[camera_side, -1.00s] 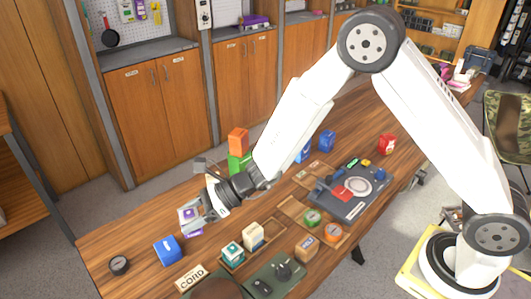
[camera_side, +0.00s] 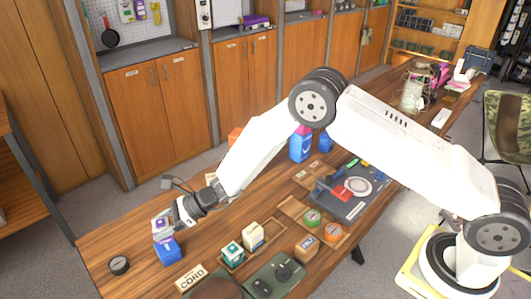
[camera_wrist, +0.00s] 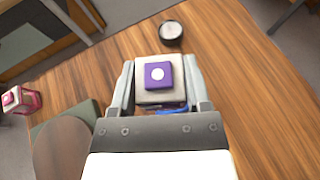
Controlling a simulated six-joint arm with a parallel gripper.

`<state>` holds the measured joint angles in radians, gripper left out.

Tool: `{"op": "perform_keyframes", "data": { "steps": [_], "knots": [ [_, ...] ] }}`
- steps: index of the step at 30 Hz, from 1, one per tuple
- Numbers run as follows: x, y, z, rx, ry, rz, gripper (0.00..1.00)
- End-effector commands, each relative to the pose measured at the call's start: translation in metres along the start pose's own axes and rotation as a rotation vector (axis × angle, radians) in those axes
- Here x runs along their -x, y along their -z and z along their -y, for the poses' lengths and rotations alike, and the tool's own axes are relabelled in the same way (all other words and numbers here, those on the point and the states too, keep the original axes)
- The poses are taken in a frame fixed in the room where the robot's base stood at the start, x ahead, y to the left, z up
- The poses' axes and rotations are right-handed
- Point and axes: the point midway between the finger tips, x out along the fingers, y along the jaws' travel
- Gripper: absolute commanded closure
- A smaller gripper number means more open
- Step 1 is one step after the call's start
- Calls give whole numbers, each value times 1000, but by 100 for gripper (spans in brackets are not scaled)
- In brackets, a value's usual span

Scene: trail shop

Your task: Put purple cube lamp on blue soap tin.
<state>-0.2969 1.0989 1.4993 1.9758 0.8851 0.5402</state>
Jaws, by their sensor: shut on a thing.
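The purple cube lamp (camera_side: 160,226), pale with a purple face and a white dot, is between the fingers of my gripper (camera_side: 178,220). In the wrist view the lamp (camera_wrist: 157,76) sits squarely between both fingertips. The blue soap tin (camera_side: 168,252) stands on the table near its left end, just below the lamp in the side view. In the wrist view only a strip of blue (camera_wrist: 174,108) shows under the lamp; the rest is hidden. I cannot tell whether lamp and tin touch.
A round black tin (camera_side: 119,265) lies left of the soap tin. A CORD sign (camera_side: 191,278) stands to its front right. A wooden tray (camera_side: 268,236) holds a teal box (camera_side: 232,254) and a cream box (camera_side: 253,235). Bare table lies to the far left.

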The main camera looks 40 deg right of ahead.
Motion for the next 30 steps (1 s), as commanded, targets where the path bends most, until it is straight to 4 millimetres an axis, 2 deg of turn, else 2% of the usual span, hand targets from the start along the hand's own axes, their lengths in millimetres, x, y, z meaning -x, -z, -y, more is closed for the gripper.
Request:
{"op": "perform_keyframes", "data": {
  "steps": [11, 21, 30],
  "knots": [
    [-5, 4, 3, 1, 0, 0, 100],
    [-18, 30, 5, 0, 0, 0, 100],
    [-20, 34, 5, 1, 1, 1, 100]
  ]
}}
